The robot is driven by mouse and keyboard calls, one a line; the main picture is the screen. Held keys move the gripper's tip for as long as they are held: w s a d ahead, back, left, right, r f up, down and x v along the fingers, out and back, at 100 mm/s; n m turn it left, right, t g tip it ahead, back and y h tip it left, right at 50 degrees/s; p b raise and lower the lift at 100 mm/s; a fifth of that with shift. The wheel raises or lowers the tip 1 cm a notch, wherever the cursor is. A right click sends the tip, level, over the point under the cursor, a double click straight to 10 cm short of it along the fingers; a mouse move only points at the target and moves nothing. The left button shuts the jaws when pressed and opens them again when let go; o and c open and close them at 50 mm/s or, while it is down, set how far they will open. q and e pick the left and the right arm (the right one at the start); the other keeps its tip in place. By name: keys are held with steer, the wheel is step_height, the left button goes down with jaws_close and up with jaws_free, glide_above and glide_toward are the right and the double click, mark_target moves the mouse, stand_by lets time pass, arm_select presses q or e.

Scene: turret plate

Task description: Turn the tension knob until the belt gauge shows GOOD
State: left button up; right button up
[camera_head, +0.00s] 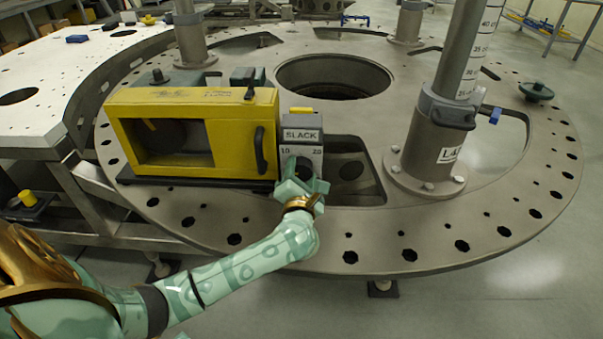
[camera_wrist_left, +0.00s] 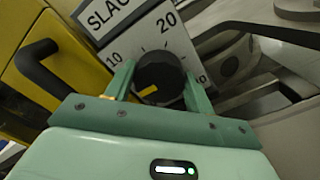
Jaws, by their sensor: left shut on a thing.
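The belt gauge (camera_head: 302,135) is a small grey box on the turret plate, and its label reads SLACK. Its front face shows the numbers 10 and 20. The tension knob is mostly hidden behind my gripper in the head view. In the left wrist view the knob (camera_wrist_left: 158,72) is round and black with a yellow pointer mark at its lower left. My left gripper (camera_head: 303,172) is at the front of the gauge; the wrist view shows its two green fingers on either side of the knob, shut on it. My right gripper is not in view.
A yellow box (camera_head: 188,100) with a black handle stands directly left of the gauge. A grey post (camera_head: 430,150) rises from the turret plate (camera_head: 400,250) at the right. The plate has a large round hole and several small ones. Its front right rim is clear.

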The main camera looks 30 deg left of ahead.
arm_select(q)
steer(key=m+p, duration=0.4)
steer(key=p, duration=0.1)
steer(key=shift+d+r+m, duration=0.1)
steer(key=shift+r+m, duration=0.05)
steer(key=shift+m, duration=0.15)
steer(key=m+p, duration=0.2)
steer(key=shift+f+m+p, duration=0.2)
steer(key=shift+m+p, duration=0.1)
steer(key=shift+p, duration=0.1)
steer(key=shift+f+m+p, duration=0.15)
steer(key=shift+m+p, duration=0.35)
steer(key=shift+m, duration=0.3)
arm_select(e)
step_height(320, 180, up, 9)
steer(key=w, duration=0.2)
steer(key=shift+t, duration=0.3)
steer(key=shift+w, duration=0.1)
arm_select(q)
steer(key=o, duration=1)
steer(key=shift+c, duration=0.2)
steer(key=shift+s+d, duration=0.1)
